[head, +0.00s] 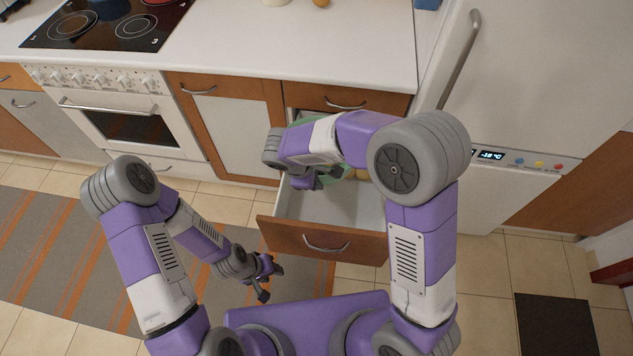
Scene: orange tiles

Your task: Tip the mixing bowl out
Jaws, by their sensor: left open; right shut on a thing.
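The green mixing bowl (302,121) shows only in slivers behind my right forearm and hand, above the open drawer (362,218). Most of it is hidden, so I cannot tell how far it is tilted or what is in it. My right gripper (306,183) is shut on the bowl, over the left part of the drawer. A yellow-brown thing (361,174) shows partly at the back of the drawer, beside my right arm. My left gripper (268,279) is open and empty, low in front of the drawer's left front corner.
The open drawer's wooden front with its handle (326,244) juts into the room. The white counter (290,50) lies above, with the stove (105,25) and oven (130,122) at left. The fridge (520,90) stands at right. A striped rug (60,260) covers the left floor.

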